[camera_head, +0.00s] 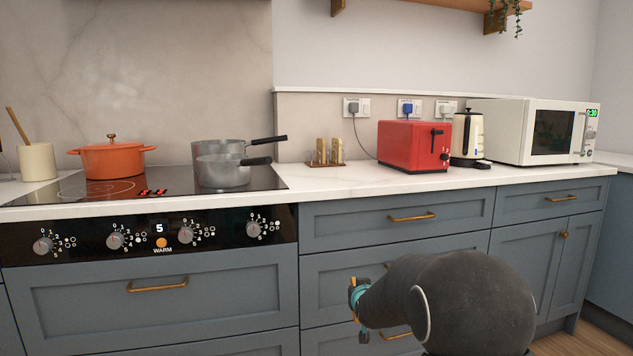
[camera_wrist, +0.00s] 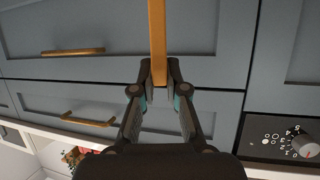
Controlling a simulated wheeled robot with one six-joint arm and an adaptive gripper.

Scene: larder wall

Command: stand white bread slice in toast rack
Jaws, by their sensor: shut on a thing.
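The toast rack (camera_head: 325,164) stands on the worktop between the hob and the red toaster. Tan slices stand upright in it; their exact number is hard to tell. My gripper (camera_head: 358,300) is low in front of the drawers, below worktop height and well short of the rack. In the wrist view my gripper (camera_wrist: 159,80) is shut on a thin, golden-brown slab seen edge-on, which I take to be the bread slice (camera_wrist: 157,40). Its faces are hidden from this angle, and its far end runs out of the top of the picture.
Two grey saucepans (camera_head: 222,170) sit left of the rack, with handles reaching towards it. The red toaster (camera_head: 412,147), kettle (camera_head: 467,135) and microwave (camera_head: 535,130) stand to the right. An orange pot (camera_head: 112,160) is on the hob. Worktop in front of the rack is clear.

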